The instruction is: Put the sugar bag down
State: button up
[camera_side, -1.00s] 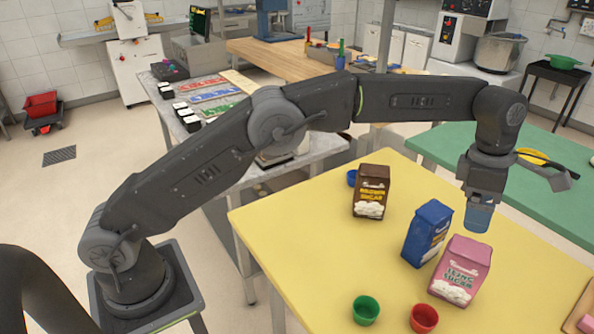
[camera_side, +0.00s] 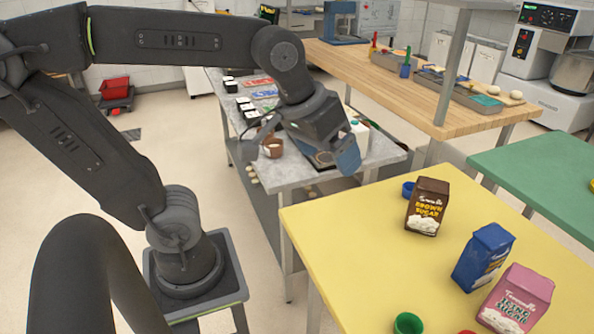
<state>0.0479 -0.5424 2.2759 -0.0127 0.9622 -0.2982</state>
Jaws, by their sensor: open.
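Three sugar bags stand on the yellow table (camera_side: 350,240), apart from my gripper. The brown bag, labelled brown sugar (camera_side: 427,205), is farthest back. The blue bag (camera_side: 482,257) stands in front of it to the right, its label turned partly away. The pink bag, labelled icing sugar (camera_side: 515,299), is nearest the camera, close to the blue one. My gripper (camera_side: 348,158) is left of and higher than the bags in the picture, by the near end of the grey counter. It is open, with no bag in it.
A blue cup (camera_side: 408,189) sits behind the brown bag, and a green cup (camera_side: 408,323) is at the bottom edge. The grey counter (camera_side: 288,172) holds a brown cup (camera_side: 273,148) and other items. The left part of the yellow table is clear.

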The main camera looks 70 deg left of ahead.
jog(key=shift+o, duration=1)
jog(key=s+a+f+m, duration=0.1)
jog(key=s+f+m, duration=0.2)
jog(key=s, duration=0.1)
jog(key=shift+s+a+f, duration=0.2)
jog(key=shift+s+f, duration=0.2)
jog(key=shift+w, duration=0.1)
